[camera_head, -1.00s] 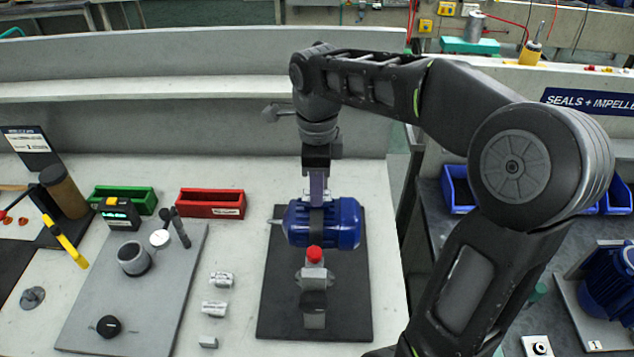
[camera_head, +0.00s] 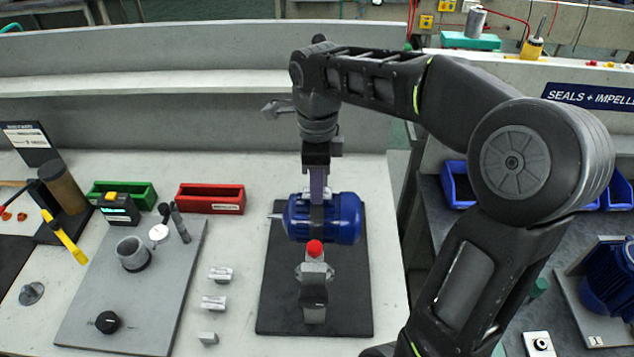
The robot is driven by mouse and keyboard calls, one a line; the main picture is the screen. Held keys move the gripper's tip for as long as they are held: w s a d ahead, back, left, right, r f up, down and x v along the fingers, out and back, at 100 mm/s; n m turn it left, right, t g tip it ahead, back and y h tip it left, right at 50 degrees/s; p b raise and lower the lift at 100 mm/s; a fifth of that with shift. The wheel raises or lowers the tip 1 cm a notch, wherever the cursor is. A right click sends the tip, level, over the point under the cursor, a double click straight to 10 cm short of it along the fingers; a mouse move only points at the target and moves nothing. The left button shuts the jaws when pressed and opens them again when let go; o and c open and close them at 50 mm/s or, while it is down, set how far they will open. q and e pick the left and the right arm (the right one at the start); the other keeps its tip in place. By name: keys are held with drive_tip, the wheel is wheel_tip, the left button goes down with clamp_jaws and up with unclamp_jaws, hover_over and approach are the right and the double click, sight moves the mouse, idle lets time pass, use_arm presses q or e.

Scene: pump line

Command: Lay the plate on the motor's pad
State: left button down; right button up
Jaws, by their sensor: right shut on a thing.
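The blue motor (camera_head: 345,215) lies on its side on a black mat (camera_head: 350,310), with its shaft pointing left and a dark band around its middle. My right gripper (camera_head: 317,197) comes down from above to the top middle of the motor. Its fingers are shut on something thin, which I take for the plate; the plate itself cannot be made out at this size. Whether it touches the motor I cannot tell. The motor's pad is hidden behind the fingers or too small to tell. My left gripper is not in view.
Small silver blocks (camera_head: 214,302) lie left of the mat. A grey board (camera_head: 140,300) holds a cup (camera_head: 132,254) and a black knob. Red (camera_head: 210,198) and green (camera_head: 122,192) bins stand behind.

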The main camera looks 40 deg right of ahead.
drive_tip(key=shift+f+b, duration=0.3)
drive_tip(key=shift+f, duration=0.1)
idle(0.3)
drive_tip(key=o, duration=1)
drive_tip(key=shift+o, duration=0.7)
drive_tip(key=shift+o, duration=0.7)
drive_tip(key=shift+r+p, duration=1.85)
drive_tip(key=shift+r, duration=0.75)
